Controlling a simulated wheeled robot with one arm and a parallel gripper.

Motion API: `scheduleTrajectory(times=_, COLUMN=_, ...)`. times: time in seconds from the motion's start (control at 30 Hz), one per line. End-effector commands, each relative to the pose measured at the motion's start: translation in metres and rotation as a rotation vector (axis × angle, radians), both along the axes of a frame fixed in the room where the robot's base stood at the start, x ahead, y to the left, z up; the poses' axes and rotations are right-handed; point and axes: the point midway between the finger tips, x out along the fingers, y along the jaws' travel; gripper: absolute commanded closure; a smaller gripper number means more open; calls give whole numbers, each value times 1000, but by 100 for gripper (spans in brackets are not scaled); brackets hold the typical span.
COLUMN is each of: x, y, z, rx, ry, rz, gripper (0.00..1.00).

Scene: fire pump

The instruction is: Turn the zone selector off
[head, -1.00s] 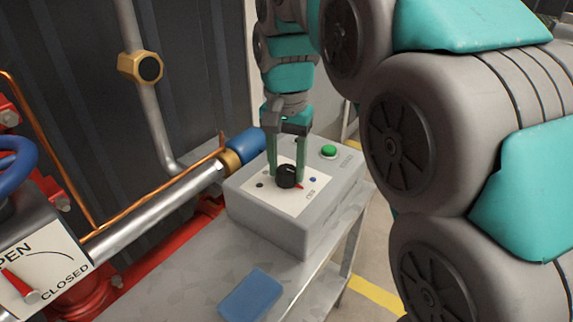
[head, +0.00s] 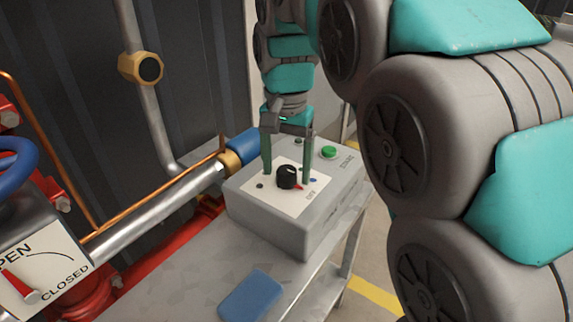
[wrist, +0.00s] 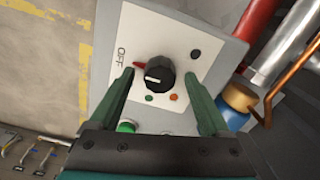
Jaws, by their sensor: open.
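The zone selector is a black round knob (head: 287,176) on the white plate of a grey control box. A red pointer at its base sticks out on the side of the printed word OFF. In the wrist view the knob (wrist: 160,74) shows a pale line on its top, and the red pointer (wrist: 142,65) lies toward the word OFF (wrist: 121,58). My gripper (head: 286,175) points down over the box with its green fingers open. One finger stands on each side of the knob, with a visible gap to both in the wrist view.
A green button (head: 328,152) sits on the box behind the knob. Small coloured lamps (wrist: 174,97) are on the plate. A blue-banded pipe (head: 243,146) runs close beside the box. A blue pad (head: 251,297) lies on the grey bench in front.

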Motion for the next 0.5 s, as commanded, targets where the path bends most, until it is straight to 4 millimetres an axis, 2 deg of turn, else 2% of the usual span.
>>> scheduleTrajectory(times=0.23, x=1, y=0, z=9, rx=1, ry=-4, rz=0, gripper=19)
scheduleTrajectory(times=0.5, x=1, y=0, z=43, rx=1, ry=-4, rz=0, gripper=19)
